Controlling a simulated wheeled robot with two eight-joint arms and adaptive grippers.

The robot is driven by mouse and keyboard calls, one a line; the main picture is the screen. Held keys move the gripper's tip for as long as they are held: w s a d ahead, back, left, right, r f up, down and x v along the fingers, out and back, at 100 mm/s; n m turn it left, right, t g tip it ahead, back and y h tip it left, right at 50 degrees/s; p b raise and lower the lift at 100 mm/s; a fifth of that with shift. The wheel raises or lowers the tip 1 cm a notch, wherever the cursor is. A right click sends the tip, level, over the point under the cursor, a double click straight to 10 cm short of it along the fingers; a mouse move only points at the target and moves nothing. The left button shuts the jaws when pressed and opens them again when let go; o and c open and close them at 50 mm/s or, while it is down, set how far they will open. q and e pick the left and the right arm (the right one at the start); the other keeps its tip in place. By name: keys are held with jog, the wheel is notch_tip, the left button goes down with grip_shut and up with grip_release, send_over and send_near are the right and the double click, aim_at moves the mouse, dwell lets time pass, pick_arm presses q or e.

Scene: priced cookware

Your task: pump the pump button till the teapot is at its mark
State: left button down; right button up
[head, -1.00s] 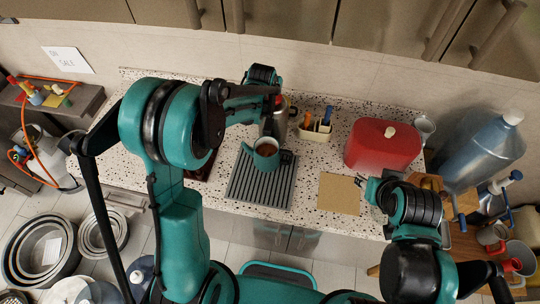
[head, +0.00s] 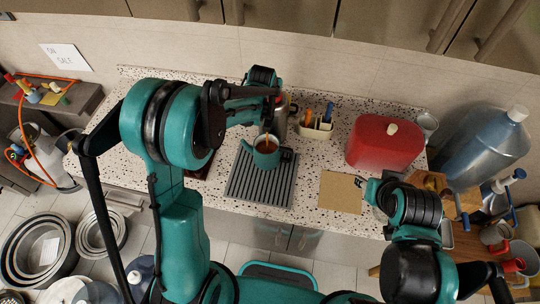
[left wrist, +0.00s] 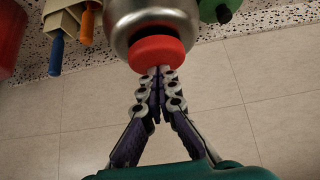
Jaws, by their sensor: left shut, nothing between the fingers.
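The teal teapot (head: 266,158) stands open on the grey ribbed drain mat (head: 247,188), with brown liquid inside. A brown streak shows just above it, like liquid falling in. Its mark cannot be made out. The silver pump flask (head: 281,122) stands behind it, partly hidden by my left arm. In the left wrist view the red pump button (left wrist: 157,53) tops the flask's silver body (left wrist: 150,18). My left gripper (left wrist: 160,72) is shut and empty, its fingertips at the button, seemingly touching it. My right gripper (head: 361,183) is beside the brown board; its jaws are too small to read.
A holder with coloured handles (head: 316,127) stands right of the flask. A large blue water bottle (head: 485,150) stands at the far right.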

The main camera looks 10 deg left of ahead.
pick_arm(q)
jog(key=shift+f, duration=0.3)
jog(key=shift+r, duration=0.1)
jog(key=shift+r+p, duration=0.8)
jog(key=shift+r, duration=0.7)
notch_tip(320, 180, up, 6)
jog(key=p, duration=0.3)
jog(key=shift+p, duration=0.35)
